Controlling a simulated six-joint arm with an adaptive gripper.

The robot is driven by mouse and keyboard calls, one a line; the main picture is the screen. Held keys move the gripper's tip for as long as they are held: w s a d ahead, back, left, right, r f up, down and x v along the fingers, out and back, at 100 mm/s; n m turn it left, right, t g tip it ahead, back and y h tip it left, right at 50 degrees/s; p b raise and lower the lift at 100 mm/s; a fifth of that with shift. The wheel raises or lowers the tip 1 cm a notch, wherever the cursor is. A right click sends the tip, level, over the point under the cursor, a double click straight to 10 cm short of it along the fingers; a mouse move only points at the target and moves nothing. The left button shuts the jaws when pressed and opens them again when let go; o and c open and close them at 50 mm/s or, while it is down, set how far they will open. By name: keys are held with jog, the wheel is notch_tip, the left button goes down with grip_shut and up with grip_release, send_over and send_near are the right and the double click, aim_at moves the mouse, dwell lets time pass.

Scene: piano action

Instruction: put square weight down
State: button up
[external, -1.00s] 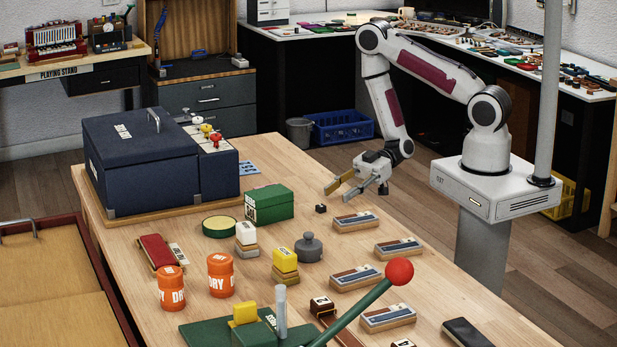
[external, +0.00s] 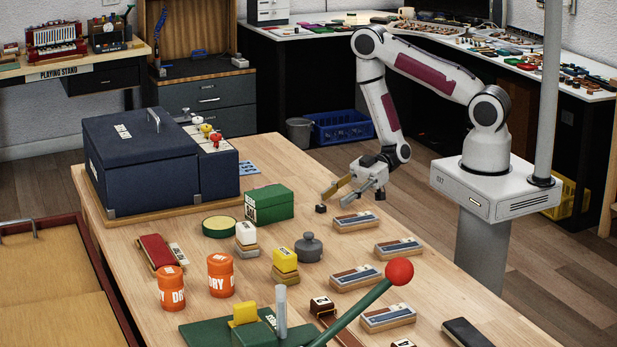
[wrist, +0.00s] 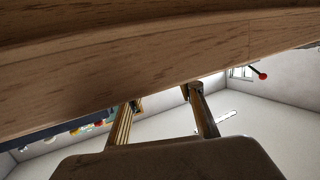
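A small black cube (external: 320,208), possibly the square weight, sits on the wooden table (external: 290,165) towards its far right side. My gripper (external: 337,199) is low at that table edge, its two fingers apart and nothing visible between them. The nearer fingertips are just right of and above the cube; I cannot tell whether they touch it. In the wrist view the gripper fingers (wrist: 162,108) are spread, and the cube is not visible there.
Wood-based blocks with grey-blue tops (external: 355,222) lie right of the cube. A green box (external: 268,205) and a grey knobbed weight (external: 309,248) stand nearby. Wood (wrist: 150,70) fills the wrist view's upper part. Bare tabletop lies around the cube.

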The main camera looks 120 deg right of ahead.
aim_at(323, 205)
jog(key=shift+w+a, duration=0.15)
jog(key=shift+w, duration=0.2)
jog(key=shift+r+x, duration=0.15)
jog(key=shift+x, duration=0.6)
jog(key=shift+r+x, duration=0.15)
jog(key=shift+x, duration=1.55)
grip_shut()
